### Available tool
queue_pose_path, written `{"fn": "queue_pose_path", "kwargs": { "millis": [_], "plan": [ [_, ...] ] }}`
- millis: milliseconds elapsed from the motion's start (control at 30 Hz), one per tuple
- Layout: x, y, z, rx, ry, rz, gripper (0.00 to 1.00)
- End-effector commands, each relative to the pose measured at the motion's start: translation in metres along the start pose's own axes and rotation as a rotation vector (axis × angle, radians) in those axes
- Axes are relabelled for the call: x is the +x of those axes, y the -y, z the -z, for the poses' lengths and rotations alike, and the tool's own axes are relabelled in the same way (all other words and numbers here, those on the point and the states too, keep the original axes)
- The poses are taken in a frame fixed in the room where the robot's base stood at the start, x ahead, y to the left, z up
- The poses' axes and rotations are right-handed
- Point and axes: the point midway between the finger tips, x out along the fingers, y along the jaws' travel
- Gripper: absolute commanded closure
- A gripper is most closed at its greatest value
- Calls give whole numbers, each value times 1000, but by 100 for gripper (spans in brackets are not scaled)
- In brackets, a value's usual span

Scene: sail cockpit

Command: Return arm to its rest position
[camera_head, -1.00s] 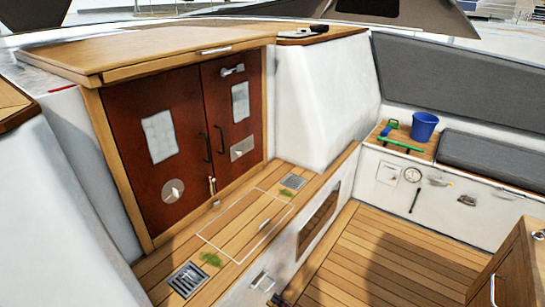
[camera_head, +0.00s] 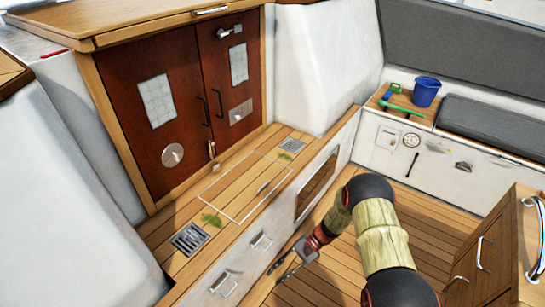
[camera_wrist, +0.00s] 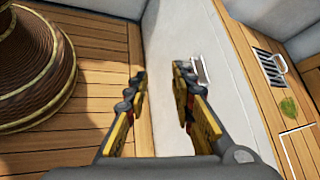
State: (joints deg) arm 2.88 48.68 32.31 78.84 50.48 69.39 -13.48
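My arm reaches in from the lower right in the head view, bent, with my gripper (camera_head: 287,264) low beside the white front of the raised deck step. In the wrist view my gripper (camera_wrist: 160,85) has its two yellow-and-black fingers apart, with nothing between them. The fingers point towards the white step wall (camera_wrist: 185,45), which has a small pull handle (camera_wrist: 201,70) beyond the right finger. I cannot tell the exact gap to the wall.
Brown double doors (camera_head: 180,100) stand at the left behind the wooden step (camera_head: 240,190). A drain grate (camera_head: 190,238) lies on the step. A wooden cabinet (camera_head: 500,250) is at the right. A blue bucket (camera_head: 426,92) stands on the far bench. Floor planks (camera_head: 350,170) are clear at the back.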

Motion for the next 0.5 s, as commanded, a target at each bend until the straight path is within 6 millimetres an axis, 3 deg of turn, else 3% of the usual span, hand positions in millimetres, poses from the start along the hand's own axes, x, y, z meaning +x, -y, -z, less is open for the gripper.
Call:
{"fn": "queue_pose_path", "kwargs": {
  "millis": [100, 500],
  "plan": [
    [-40, 4, -40, -35, -63, -111, 75],
    [-155, -4, -168, -175, -320, -411, 75]
  ]
}}
